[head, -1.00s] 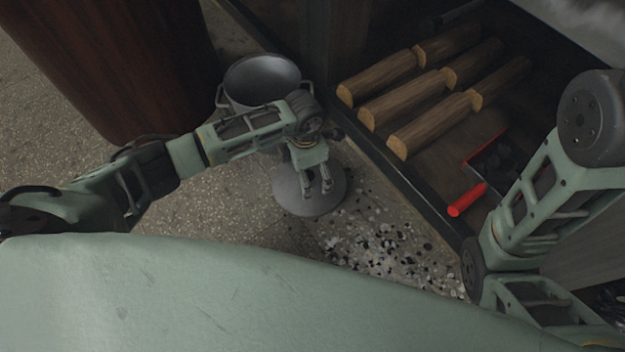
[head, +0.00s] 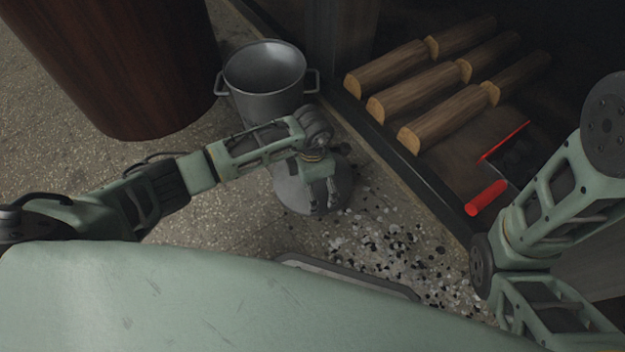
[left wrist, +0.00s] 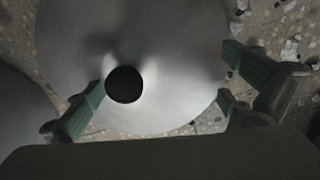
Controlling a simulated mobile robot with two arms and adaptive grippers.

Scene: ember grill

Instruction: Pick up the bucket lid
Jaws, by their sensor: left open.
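The bucket lid (head: 288,190) is a round grey metal disc lying on the speckled floor. In the left wrist view the lid (left wrist: 180,60) fills the middle, with a round black knob (left wrist: 124,84) on it. My left gripper (head: 322,208) is open above the lid, pointing down. In the left wrist view its fingers (left wrist: 165,100) stand apart, with the knob between them, nearer the left finger. Contact with the knob does not show. The metal bucket (head: 265,75) stands open behind the lid, with a handle on each side. My right gripper is out of view.
Pale and black bits (head: 390,240) are scattered on the floor right of the lid. Several split logs (head: 440,118) and a red-handled shovel (head: 487,198) lie on the raised dark hearth at right. A grey tray-like rim (head: 350,275) shows at the front. A brown column (head: 130,60) stands at left.

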